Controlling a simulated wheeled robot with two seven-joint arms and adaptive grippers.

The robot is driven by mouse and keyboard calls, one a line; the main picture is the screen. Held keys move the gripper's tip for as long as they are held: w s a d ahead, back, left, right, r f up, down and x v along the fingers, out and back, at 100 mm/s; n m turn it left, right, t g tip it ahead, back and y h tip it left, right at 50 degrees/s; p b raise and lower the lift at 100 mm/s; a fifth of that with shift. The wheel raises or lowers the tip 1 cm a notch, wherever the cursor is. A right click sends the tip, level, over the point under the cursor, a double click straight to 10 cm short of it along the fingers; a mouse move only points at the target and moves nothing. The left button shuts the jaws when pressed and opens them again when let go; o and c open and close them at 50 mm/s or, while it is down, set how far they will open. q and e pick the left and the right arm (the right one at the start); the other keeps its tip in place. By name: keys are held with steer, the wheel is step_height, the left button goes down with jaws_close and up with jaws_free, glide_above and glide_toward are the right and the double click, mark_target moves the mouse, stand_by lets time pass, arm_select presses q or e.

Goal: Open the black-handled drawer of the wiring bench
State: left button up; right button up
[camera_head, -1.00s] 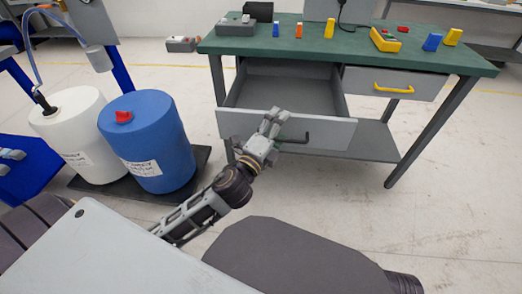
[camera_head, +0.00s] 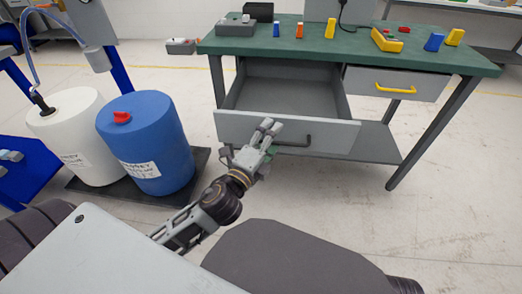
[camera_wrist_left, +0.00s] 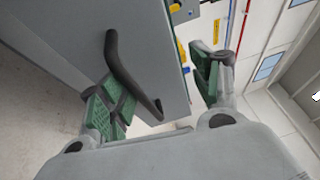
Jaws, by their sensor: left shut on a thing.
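The wiring bench (camera_head: 350,52) has a grey drawer (camera_head: 235,128) standing well open, its inside visible from above. Its black handle (camera_head: 297,142) is on the drawer front; in the wrist view the handle (camera_wrist_left: 122,65) is a dark bar on the grey panel. My left gripper (camera_head: 268,126) is at the handle's left end, in front of the panel. In the wrist view its green-padded fingers (camera_wrist_left: 168,93) are spaced apart, with the lower end of the handle between them. It is shut on the handle, though the exact contact is unclear. My right gripper is not in view.
A second drawer with a yellow handle (camera_head: 395,90) is closed at the right. A blue drum (camera_head: 148,140) and a white drum (camera_head: 75,120) stand left on a dark pallet. Small coloured parts lie on the green bench top. Clear floor lies to the right.

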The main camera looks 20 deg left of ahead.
arm_select(q)
steer(key=shift+o, duration=0.2)
steer(key=shift+s+r+p, duration=0.5)
steer(key=shift+s+r, duration=0.25)
steer(key=shift+r, duration=0.05)
steer(key=shift+s+f+p, duration=0.2)
steer(key=shift+s+p, duration=0.35)
steer(key=shift+s, duration=0.15)
steer(key=shift+c, duration=0.4)
steer(key=shift+s+r, duration=0.15)
steer(key=shift+s, duration=0.5)
steer(key=c, duration=0.5)
steer(key=shift+s+a+f+p, duration=0.1)
steer(key=shift+s+f+p, duration=0.45)
steer(key=shift+s+p, duration=0.2)
steer(key=shift+c, duration=0.2)
